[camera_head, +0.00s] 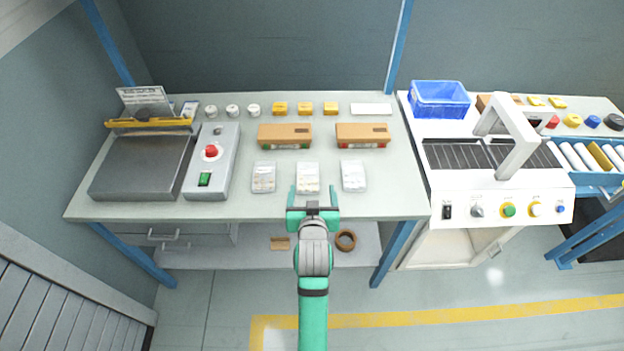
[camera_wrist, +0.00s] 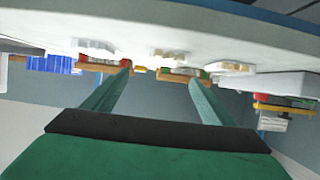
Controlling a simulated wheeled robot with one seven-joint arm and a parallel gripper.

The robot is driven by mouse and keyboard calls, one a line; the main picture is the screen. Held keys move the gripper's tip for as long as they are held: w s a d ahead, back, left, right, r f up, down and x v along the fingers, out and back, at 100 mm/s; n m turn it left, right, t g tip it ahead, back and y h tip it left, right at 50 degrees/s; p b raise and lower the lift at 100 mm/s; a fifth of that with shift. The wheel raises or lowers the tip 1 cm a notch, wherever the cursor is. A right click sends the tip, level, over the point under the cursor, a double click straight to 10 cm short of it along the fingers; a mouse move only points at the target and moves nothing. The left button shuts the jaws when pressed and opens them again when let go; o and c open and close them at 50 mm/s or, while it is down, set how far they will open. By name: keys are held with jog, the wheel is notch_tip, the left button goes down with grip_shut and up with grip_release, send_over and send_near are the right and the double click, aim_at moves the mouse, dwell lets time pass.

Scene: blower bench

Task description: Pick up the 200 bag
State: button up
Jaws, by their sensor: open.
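Three small pale bags lie in a row near the front of the bench: a left bag (camera_head: 263,177), a middle bag (camera_head: 308,175) and a right bag (camera_head: 353,176). Their print is too small to read, so I cannot tell which is the 200 bag. My gripper (camera_head: 313,192) is open and empty at the bench's front edge, in line with the middle bag and just short of it or over its near end. In the tilted, upside-down wrist view, my gripper's fingers (camera_wrist: 160,78) are apart with nothing between them, and the middle bag (camera_wrist: 170,53) shows beyond.
Two brown boxes (camera_head: 285,136) (camera_head: 362,135) stand behind the bags. A control box with a red button (camera_head: 211,151) and a grey plate machine (camera_head: 140,168) are left. A white machine (camera_head: 500,180) and blue crate (camera_head: 439,100) are right. Bare bench (camera_head: 395,195) lies right of the bags.

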aim_at(307, 179)
jog(key=shift+w+a+f, duration=0.25)
jog(key=shift+w, duration=0.25)
jog(key=shift+w+a+f, duration=0.2)
jog(key=shift+w+f, duration=0.05)
jog(key=shift+w, duration=0.25)
jog(key=x, duration=0.5)
jog(key=shift+s+a+f, duration=0.1)
jog(key=shift+f, duration=0.25)
jog(key=shift+w+a+f, duration=0.1)
jog(key=shift+w+f, duration=0.1)
jog(key=shift+w, duration=0.35)
jog(key=shift+s+d, duration=0.1)
jog(key=shift+d, duration=0.15)
jog(key=shift+s+a, duration=0.1)
jog(key=shift+a, duration=0.3)
jog(key=c, duration=1.2)
